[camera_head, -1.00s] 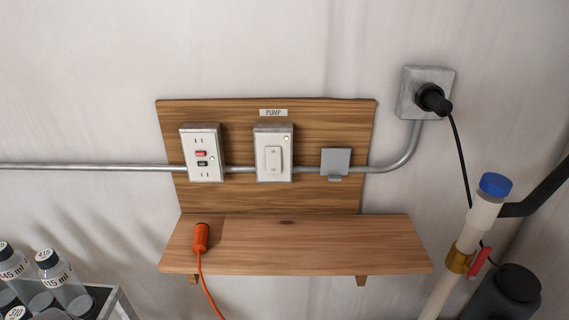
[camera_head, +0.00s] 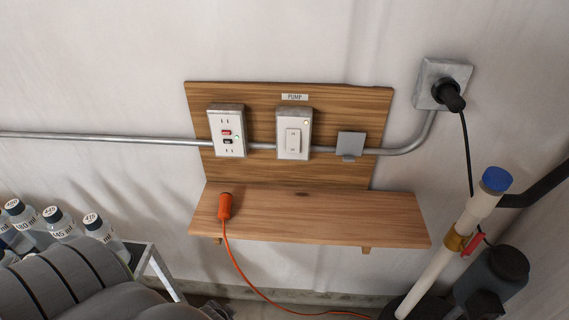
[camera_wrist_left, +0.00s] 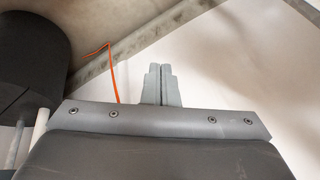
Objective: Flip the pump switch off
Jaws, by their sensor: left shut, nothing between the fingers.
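The pump switch (camera_head: 293,140) is a white rocker in a pale box on a wooden backboard, under a label (camera_head: 295,97) reading PUMP. A small pale light shows at the box's upper right. I cannot tell from this view which way the rocker is tipped. My left gripper (camera_wrist_left: 160,69) shows in the left wrist view with its grey fingers together and nothing between them. It is apart from the switch, which is not visible in the wrist view. In the head view my left arm fills the lower left, below the shelf. My right gripper is in neither view.
An outlet (camera_head: 227,145) with red and black buttons is left of the switch; a grey cover plate (camera_head: 351,144) is right. A wooden shelf (camera_head: 330,218) juts out below, holding an orange plug (camera_head: 225,206). Bottles (camera_head: 60,222) stand left; a pipe (camera_head: 465,230) stands right.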

